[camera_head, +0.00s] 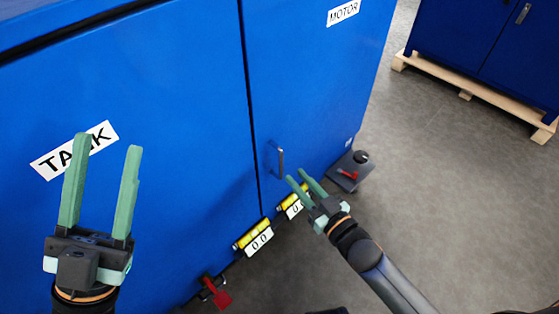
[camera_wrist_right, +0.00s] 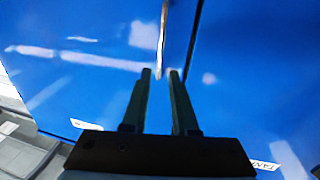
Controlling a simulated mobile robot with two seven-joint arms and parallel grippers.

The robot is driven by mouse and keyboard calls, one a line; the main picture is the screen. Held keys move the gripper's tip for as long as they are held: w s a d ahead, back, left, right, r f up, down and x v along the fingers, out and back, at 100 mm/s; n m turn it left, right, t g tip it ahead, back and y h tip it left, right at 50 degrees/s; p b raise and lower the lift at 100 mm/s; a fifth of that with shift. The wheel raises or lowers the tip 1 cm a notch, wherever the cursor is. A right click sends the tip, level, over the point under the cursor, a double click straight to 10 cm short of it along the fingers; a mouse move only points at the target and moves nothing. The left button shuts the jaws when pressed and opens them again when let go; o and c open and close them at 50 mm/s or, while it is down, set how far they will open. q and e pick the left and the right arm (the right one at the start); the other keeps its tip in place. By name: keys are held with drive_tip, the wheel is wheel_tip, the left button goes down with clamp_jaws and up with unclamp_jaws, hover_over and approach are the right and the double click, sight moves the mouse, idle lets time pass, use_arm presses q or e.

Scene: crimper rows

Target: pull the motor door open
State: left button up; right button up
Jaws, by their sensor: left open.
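The blue motor door (camera_head: 315,75) is the right-hand panel of the cabinet, with a MOTOR label at its top. It looks closed, flush along the seam. Its metal handle (camera_head: 280,160) stands upright near the seam and shows as a pale bar in the right wrist view (camera_wrist_right: 162,38). My right gripper (camera_head: 296,176) is open just right of and below the handle. In the wrist view its fingertips (camera_wrist_right: 160,73) are apart, with the handle's lower end close to the gap; contact is unclear. My left gripper (camera_head: 107,143) is open and empty before the tank door.
The tank door (camera_head: 180,130) is left of the seam. Below are two number plates (camera_head: 259,241) with yellow tops, a red lever (camera_head: 221,298) and a dark box with a red handle (camera_head: 350,170). Grey floor (camera_head: 460,200) is clear at right; another blue cabinet (camera_head: 480,45) stands on a pallet.

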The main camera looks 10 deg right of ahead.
sight(282, 162)
drive_tip(key=b+x, duration=0.2)
drive_tip(key=x, duration=0.6)
clamp_jaws()
drive_tip(key=shift+s, duration=0.1)
idle(1.2)
